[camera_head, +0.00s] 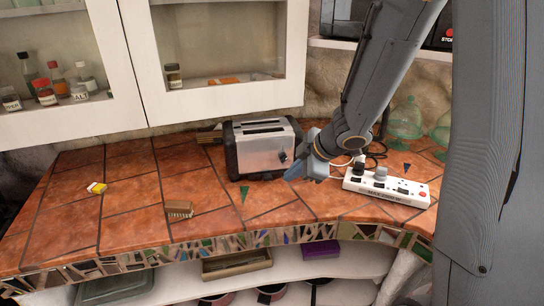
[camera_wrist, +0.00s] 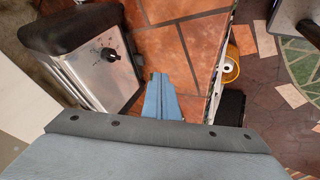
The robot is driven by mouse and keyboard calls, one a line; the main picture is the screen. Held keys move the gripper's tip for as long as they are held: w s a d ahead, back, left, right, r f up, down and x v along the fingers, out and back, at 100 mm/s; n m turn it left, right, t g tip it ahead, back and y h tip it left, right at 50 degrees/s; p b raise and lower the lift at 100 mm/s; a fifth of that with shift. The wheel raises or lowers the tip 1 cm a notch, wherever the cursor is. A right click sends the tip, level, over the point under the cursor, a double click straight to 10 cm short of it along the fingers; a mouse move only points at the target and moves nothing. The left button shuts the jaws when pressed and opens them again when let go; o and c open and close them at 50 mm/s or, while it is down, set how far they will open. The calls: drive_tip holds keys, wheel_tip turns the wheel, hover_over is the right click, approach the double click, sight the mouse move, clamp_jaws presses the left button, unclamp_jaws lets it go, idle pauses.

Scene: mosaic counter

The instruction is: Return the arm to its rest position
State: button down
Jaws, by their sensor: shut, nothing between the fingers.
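My arm reaches down from the upper right in the head view. My gripper (camera_head: 298,172) is blue-grey and sits at the right end of the toaster, just above the tiled counter. In the wrist view my gripper (camera_wrist: 158,78) shows as one blue wedge with its fingers together and nothing between them. The silver and black toaster (camera_head: 265,147) stands on the counter (camera_head: 120,200). In the wrist view the toaster (camera_wrist: 100,80), with its black dial, is left of the fingers. I cannot tell whether the gripper touches the toaster.
A white power strip (camera_head: 388,187) with plugs and cables lies right of my gripper. Glass jars (camera_head: 406,118) stand behind it. White cabinets (camera_head: 225,110) hang above. The front left counter is mostly clear.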

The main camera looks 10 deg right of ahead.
drive_tip(key=s+d+f+m+g+h+b, duration=0.25)
drive_tip(key=s+d+m+h, duration=0.4)
drive_tip(key=m, duration=0.55)
drive_tip(key=s+a+f+m+g+y+b, duration=0.1)
drive_tip(key=s+a+m+g+y, duration=0.1)
drive_tip(key=s, duration=0.8)
drive_tip(key=shift+a+m+b, duration=0.3)
drive_tip(key=shift+a+m, duration=0.5)
drive_tip(key=shift+m, duration=0.3)
